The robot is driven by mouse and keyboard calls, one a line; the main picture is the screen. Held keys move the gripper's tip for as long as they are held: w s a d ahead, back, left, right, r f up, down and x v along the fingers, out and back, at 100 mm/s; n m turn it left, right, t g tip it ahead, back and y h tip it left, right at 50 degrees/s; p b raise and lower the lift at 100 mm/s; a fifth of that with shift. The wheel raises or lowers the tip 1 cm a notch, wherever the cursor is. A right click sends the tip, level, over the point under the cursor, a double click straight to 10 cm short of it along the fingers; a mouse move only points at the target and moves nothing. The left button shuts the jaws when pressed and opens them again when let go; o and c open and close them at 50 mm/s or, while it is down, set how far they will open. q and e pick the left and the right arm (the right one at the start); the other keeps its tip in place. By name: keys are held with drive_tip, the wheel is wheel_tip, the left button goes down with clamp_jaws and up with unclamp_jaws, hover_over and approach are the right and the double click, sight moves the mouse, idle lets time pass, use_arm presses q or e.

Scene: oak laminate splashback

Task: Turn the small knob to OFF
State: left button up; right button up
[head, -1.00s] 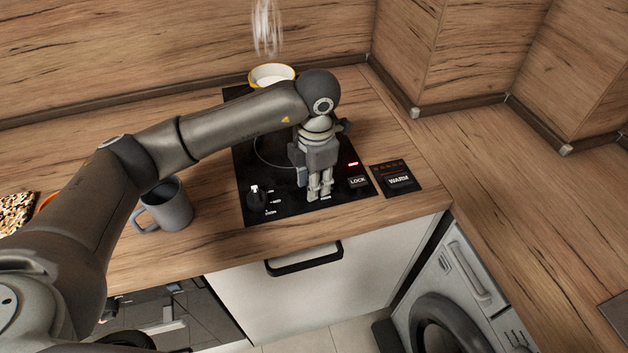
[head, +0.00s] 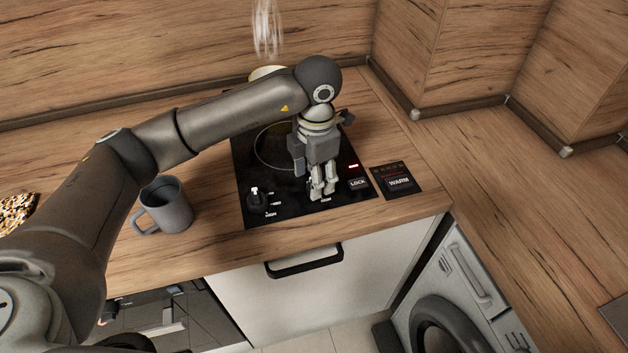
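The black cooktop (head: 285,200) is set in the wooden counter, with a ring marking at its back. A black knob (head: 258,199) with a white pointer stands at its front left, pointer toward the back, with small white marks beside it. My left gripper (head: 323,191) points down over the front middle of the cooktop. My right gripper is not in view.
A grey mug (head: 167,207) stands left of the cooktop, near my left arm. A bowl (head: 268,73) behind the cooktop is mostly hidden by that arm. A LOCK button (head: 358,183) and a WARM panel (head: 397,181) lie to the right. A red light (head: 353,166) glows near LOCK.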

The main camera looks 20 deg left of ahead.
use_arm(q)
wheel_tip(320, 180, up, 9)
drive_tip(key=shift+s+d+r, duration=0.15)
drive_tip(key=shift+r, duration=0.05)
drive_tip(key=shift+s+f, duration=0.1)
idle(0.5)
